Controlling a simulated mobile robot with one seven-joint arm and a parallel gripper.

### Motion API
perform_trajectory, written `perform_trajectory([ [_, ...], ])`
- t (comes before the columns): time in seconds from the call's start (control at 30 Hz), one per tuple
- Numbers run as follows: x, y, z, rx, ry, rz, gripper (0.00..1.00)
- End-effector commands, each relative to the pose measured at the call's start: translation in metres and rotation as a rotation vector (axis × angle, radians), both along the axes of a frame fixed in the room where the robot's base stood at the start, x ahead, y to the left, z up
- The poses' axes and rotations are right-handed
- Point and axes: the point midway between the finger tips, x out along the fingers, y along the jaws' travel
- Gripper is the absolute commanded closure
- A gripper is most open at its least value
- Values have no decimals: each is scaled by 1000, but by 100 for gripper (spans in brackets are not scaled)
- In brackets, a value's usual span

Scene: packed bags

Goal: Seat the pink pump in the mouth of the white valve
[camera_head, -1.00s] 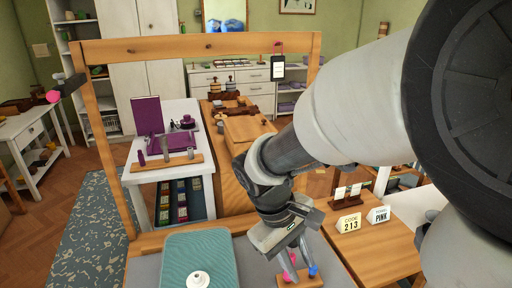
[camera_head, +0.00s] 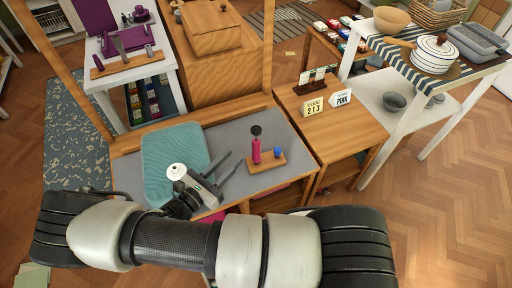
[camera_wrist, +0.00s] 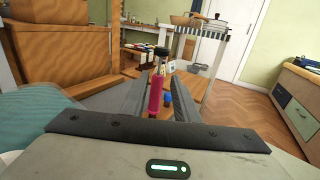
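The pink pump (camera_head: 256,152) stands upright on a small wooden stand (camera_head: 262,176), its black top upward. The white valve (camera_head: 176,170) is a round white piece on the teal pad (camera_head: 160,150), close to my gripper's wrist and partly hidden by it. My gripper (camera_head: 235,158) is open and empty, low over the grey tabletop left of the pump, its fingers pointing toward it. In the wrist view, the pink pump (camera_wrist: 155,96) appears between the two spread fingers of my gripper (camera_wrist: 162,80), beyond or near their tips; I see no contact.
A blue knob (camera_head: 278,152) sits on the stand right of the pump. A wooden frame (camera_head: 268,60) rises behind the grey tabletop (camera_head: 228,138). Grey tabletop behind the gripper is clear.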

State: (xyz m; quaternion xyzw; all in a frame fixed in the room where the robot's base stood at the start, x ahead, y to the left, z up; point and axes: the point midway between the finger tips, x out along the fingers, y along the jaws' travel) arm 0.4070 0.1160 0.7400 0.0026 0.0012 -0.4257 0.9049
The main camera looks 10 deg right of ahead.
Motion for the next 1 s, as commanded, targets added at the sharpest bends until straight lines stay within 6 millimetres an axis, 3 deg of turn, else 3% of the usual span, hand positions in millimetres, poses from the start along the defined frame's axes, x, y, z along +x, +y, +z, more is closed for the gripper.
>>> perform_trajectory([
  [0.5,63,-77,-1,-9,-1,4,72],
  [1.0,92,-113,0,-9,-1,3,72],
])
